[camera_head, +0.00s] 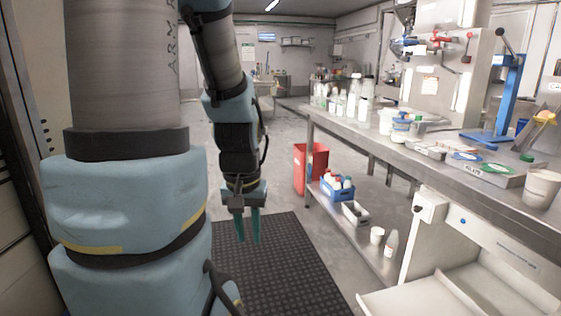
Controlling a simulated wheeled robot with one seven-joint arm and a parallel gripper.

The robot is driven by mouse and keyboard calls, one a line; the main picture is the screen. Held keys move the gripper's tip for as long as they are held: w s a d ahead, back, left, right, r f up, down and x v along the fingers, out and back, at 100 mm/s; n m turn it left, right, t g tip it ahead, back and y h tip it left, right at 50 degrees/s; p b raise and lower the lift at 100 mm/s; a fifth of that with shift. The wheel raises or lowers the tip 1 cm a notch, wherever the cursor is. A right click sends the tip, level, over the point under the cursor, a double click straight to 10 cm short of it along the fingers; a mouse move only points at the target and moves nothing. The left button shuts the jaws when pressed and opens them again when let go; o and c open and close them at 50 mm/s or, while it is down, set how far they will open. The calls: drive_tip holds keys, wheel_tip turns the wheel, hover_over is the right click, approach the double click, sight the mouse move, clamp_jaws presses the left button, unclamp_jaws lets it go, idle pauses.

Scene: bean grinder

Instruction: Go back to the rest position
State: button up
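My gripper (249,241) hangs pointing down from my arm, left of centre, above a dark floor mat. Its two teal fingers are apart with a gap between them, and nothing shows in the gap. It is clear of the steel bench (417,154) on the right and touches nothing that I can see. My large arm links fill the left side of the view and hide what is behind them.
The dark ribbed mat (290,265) covers the floor below. A red bin (310,168) stands beside the bench. White bottles (351,98), a blue press (505,95) and a cup (541,187) stand on the bench. A blue crate (338,189) sits on the lower shelf.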

wheel_tip(320, 180, up, 16)
drive_tip(key=p, duration=1.3)
drive_tip(key=shift+p, duration=0.4)
